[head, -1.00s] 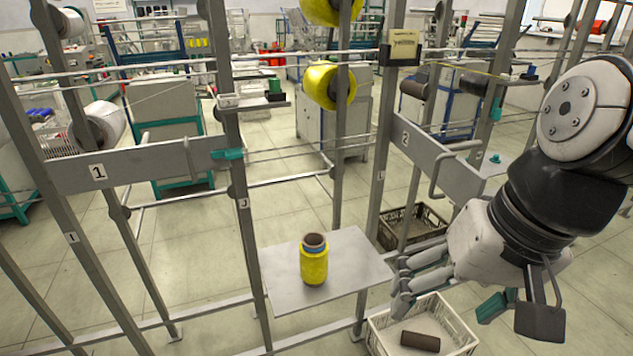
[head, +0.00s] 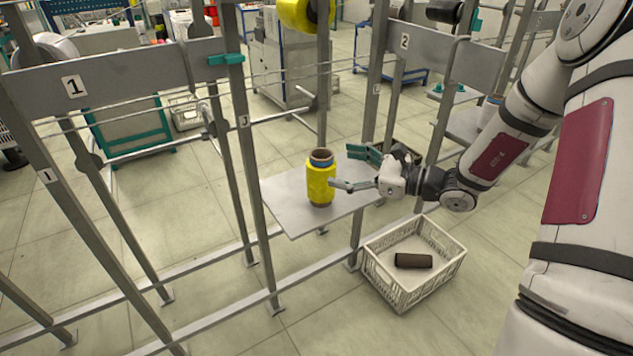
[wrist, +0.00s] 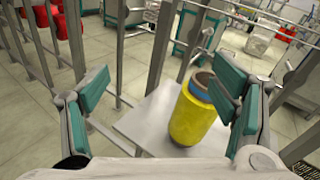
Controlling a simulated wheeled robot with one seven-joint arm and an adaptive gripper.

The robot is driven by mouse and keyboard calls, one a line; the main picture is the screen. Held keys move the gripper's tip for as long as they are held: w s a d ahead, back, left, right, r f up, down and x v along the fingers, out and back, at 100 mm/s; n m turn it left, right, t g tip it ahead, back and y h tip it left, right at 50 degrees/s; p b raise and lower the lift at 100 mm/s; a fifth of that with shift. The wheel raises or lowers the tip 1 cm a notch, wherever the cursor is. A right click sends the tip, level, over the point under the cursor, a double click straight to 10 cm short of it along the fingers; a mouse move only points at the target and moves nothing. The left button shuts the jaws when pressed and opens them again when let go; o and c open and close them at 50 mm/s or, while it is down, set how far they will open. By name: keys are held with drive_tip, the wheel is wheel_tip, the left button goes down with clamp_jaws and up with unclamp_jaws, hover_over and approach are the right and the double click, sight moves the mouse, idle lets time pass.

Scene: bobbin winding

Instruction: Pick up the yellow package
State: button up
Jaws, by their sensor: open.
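The yellow package (head: 320,182) is a bobbin of yellow yarn on a brown tube with a blue band. It stands upright on a grey shelf plate (head: 288,212) on the metal frame. My gripper (head: 350,168) is open and empty, at the package's right side in the head view, with its fingers pointing toward it. In the wrist view the package (wrist: 192,116) appears ahead between the open fingers, closer to the right one. The right finger (wrist: 245,118) overlaps its edge in that view; I cannot tell whether they touch.
Metal uprights (head: 246,160) flank the shelf plate. A crossbar plate numbered 2 (head: 428,52) lies behind my gripper.

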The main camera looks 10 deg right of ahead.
sight(331, 160)
drive_tip(key=w+d+f+m+t+h+b, duration=0.1)
drive_tip(key=w+d+f+m+t+h, duration=0.15)
drive_tip(key=d+f+m, duration=0.3)
drive_tip(key=shift+n+t, duration=0.25)
drive_tip(key=shift+t, duration=0.3)
drive_tip(key=x, duration=0.4)
drive_tip(key=b+x, duration=0.1)
drive_tip(key=x, duration=0.4)
drive_tip(key=b+x, duration=0.1)
drive_tip(key=x, duration=0.3)
drive_tip(key=shift+w+d+f, duration=0.25)
drive_tip(key=shift+w+f, duration=0.05)
drive_tip(key=shift+w, duration=0.1)
drive_tip(key=shift+w+a+b, duration=0.25)
drive_tip(key=shift+w+b, duration=0.05)
drive_tip(key=shift+w, duration=0.05)
drive_tip(key=shift+c, duration=0.6)
drive_tip(key=shift+r, duration=0.1)
drive_tip(key=c, duration=1.6)
drive_tip(key=shift+o, duration=0.2)
drive_tip(key=shift+r, duration=0.1)
